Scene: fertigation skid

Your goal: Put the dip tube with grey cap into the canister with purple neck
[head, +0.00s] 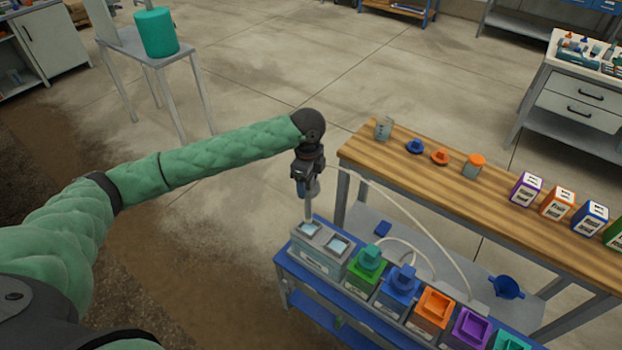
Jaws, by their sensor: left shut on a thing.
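My left gripper (308,190) points down above the left end of the blue rack and is shut on the dip tube with grey cap (309,208). The cap is mostly hidden by the fingers. The tube hangs down to the grey twin-opening basin (318,261); I cannot tell whether its tip is inside. A pale hose runs from the gripper to the right. The canister with purple neck (471,328) stands on the right part of the rack, its square neck open and empty. My right gripper is out of view.
A wooden bench (430,175) with caps and boxes stands behind.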

